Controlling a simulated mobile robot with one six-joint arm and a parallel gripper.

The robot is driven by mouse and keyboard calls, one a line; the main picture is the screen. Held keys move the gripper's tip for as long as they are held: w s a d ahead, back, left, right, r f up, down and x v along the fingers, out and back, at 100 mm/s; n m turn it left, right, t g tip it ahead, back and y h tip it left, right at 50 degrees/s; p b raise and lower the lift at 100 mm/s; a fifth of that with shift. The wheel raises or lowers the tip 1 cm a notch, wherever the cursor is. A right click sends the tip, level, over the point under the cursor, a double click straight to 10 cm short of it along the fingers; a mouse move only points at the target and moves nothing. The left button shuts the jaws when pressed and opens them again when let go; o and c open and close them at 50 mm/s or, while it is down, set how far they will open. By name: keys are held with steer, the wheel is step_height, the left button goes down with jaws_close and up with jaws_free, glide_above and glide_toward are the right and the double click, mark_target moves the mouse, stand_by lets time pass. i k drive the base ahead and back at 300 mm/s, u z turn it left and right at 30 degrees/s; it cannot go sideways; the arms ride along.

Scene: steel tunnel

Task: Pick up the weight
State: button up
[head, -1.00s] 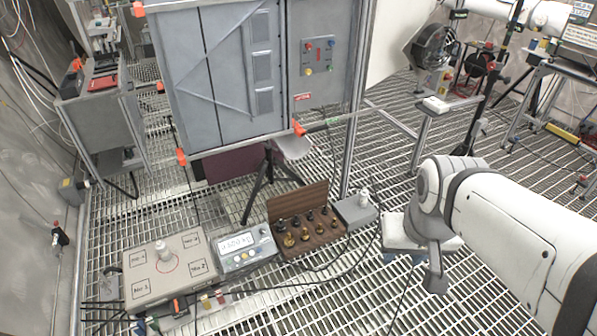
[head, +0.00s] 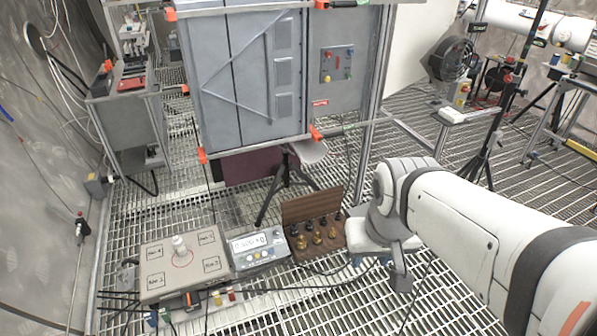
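Several brass and dark weights (head: 317,236) stand in an open wooden case (head: 298,210) in the middle. The task does not say which weight is meant. My arm comes in from the right, and its grey end (head: 401,278) hangs down to the right of the case, well away from the scale. I cannot make out the fingers, and nothing is visibly held.
A scale display unit (head: 259,249) stands between the platform and the case. Cables run over the grated floor (head: 350,306) in front. A tall grey cabinet (head: 245,85) and a black tripod (head: 283,182) stand behind.

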mark_target(308, 223)
steer(key=z, duration=0.05)
steer(key=i, duration=1)
steer(key=u, duration=0.05)
